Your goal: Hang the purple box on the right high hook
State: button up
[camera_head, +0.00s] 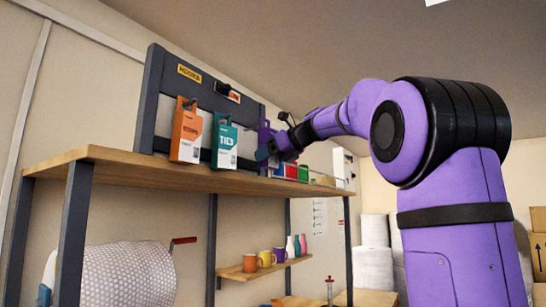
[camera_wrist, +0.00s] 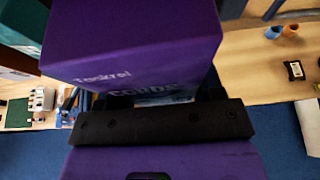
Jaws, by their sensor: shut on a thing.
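The purple box (camera_head: 264,131) shows as a narrow strip at the right end of the dark hook rack (camera_head: 155,90), partly hidden by my gripper. In the wrist view the purple box (camera_wrist: 130,45) is large, with pale lettering on its face. My gripper (camera_head: 272,152) is shut on it; the dark gripper bar (camera_wrist: 160,122) crosses below the box. A bare black hook (camera_head: 222,88) with an orange-and-white label (camera_head: 234,97) is high on the rack. I cannot tell whether the box touches any hook.
An orange box (camera_head: 186,132) and a teal box (camera_head: 224,146) stand or hang at the rack's front, left of my gripper. Small coloured boxes (camera_head: 291,171) are on the wooden shelf (camera_head: 130,165) to the right. Mugs (camera_head: 266,258) stand on a lower shelf.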

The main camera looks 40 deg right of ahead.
aim_at(246, 167)
jog(key=shift+w+a+f, duration=0.1)
jog(key=shift+w+a, duration=0.15)
jog(key=shift+w, duration=0.5)
jog(key=shift+w+a, duration=0.3)
jog(key=shift+w, duration=0.45)
jog(key=shift+w+a+f, duration=0.1)
jog(key=shift+w+a, duration=0.15)
jog(key=shift+w, duration=0.5)
jog(key=shift+w+a+f, duration=0.15)
jog(key=shift+w+f, duration=0.1)
jog(key=shift+w, duration=0.2)
jog(key=shift+f, duration=0.2)
jog(key=o, duration=1)
jog(key=shift+w, duration=0.1)
jog(key=shift+o, duration=0.2)
jog(key=shift+a, duration=0.1)
